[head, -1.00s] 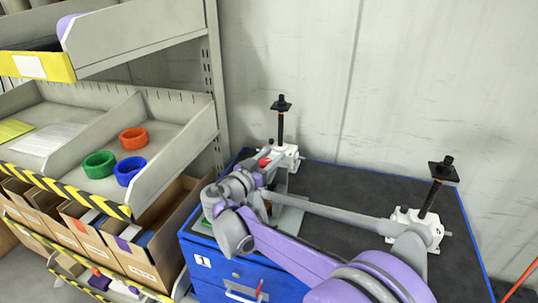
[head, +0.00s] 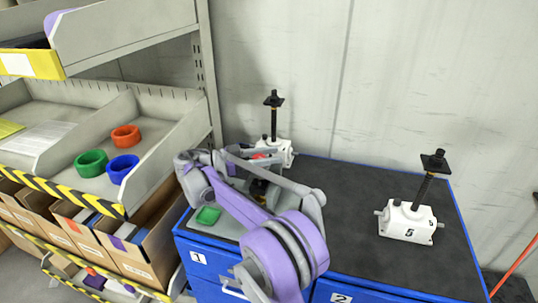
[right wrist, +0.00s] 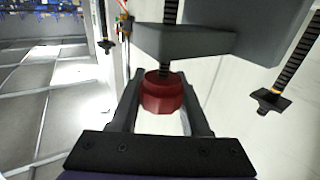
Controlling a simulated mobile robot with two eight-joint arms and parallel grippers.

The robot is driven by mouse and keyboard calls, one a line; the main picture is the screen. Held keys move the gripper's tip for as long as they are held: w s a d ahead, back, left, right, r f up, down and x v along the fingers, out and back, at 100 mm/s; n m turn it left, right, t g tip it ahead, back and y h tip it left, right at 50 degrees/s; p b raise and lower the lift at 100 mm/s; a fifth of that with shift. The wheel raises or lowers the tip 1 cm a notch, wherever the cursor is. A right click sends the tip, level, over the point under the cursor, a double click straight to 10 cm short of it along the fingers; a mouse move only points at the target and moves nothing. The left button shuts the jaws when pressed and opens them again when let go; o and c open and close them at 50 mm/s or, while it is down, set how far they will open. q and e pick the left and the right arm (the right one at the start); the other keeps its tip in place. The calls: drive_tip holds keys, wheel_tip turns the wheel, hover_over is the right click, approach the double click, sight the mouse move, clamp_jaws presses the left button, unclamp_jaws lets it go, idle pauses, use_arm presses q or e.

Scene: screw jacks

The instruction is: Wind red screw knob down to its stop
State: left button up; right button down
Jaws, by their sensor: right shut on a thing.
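The red screw knob (right wrist: 162,96) sits between the two fingers of my right gripper (right wrist: 162,108) in the right wrist view. The gripper is shut on it. A black threaded screw runs from the knob into a grey block. In the head view the red knob (head: 262,156) shows only as a small patch, beside my right gripper (head: 254,158). It is at the white screw jack (head: 282,148) at the back left of the bench, whose black screw stands upright with a flat black head. My left gripper is not in view.
A second white jack (head: 408,226), marked 5, stands on the right of the black bench top (head: 345,200). A shelf with coloured rings (head: 124,168) stands left. The bench's middle right is clear.

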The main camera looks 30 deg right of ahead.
drive_tip(key=shift+r+m+g, duration=0.2)
drive_tip(key=shift+m+g, duration=0.1)
drive_tip(key=shift+g, duration=0.2)
drive_tip(key=c, duration=0.6)
unclamp_jaws()
drive_tip(key=shift+o, duration=1.1)
drive_tip(key=shift+f, duration=0.15)
drive_tip(key=shift+s, duration=0.1)
drive_tip(key=shift+a, duration=0.1)
